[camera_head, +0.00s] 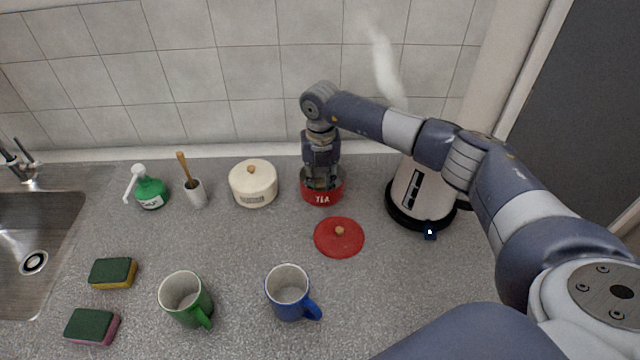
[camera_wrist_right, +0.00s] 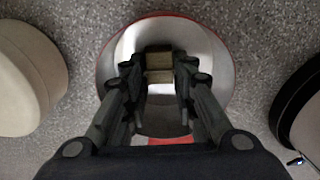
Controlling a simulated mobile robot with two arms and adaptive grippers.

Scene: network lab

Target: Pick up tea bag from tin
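The red tea tin (camera_head: 323,198) stands open on the counter, its label facing me. My right gripper (camera_head: 322,180) points straight down into its mouth. In the right wrist view, the tin's pale inside and rim (camera_wrist_right: 105,68) surround the fingers. A brownish tea bag (camera_wrist_right: 159,62) shows inside, between the fingertips of my right gripper (camera_wrist_right: 159,80). The fingers are spread, one on each side of the bag; whether they touch it I cannot tell. The red lid (camera_head: 339,242) lies flat in front of the tin. My left gripper is not in view.
A cream lidded pot (camera_head: 253,187) stands left of the tin, a kettle (camera_head: 408,190) right. A blue mug (camera_head: 287,292) and green mug (camera_head: 184,297) stand nearer. Sponges (camera_head: 112,273), a soap bottle (camera_head: 151,192), a brush holder (camera_head: 196,194) and the sink (camera_head: 50,225) are left.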

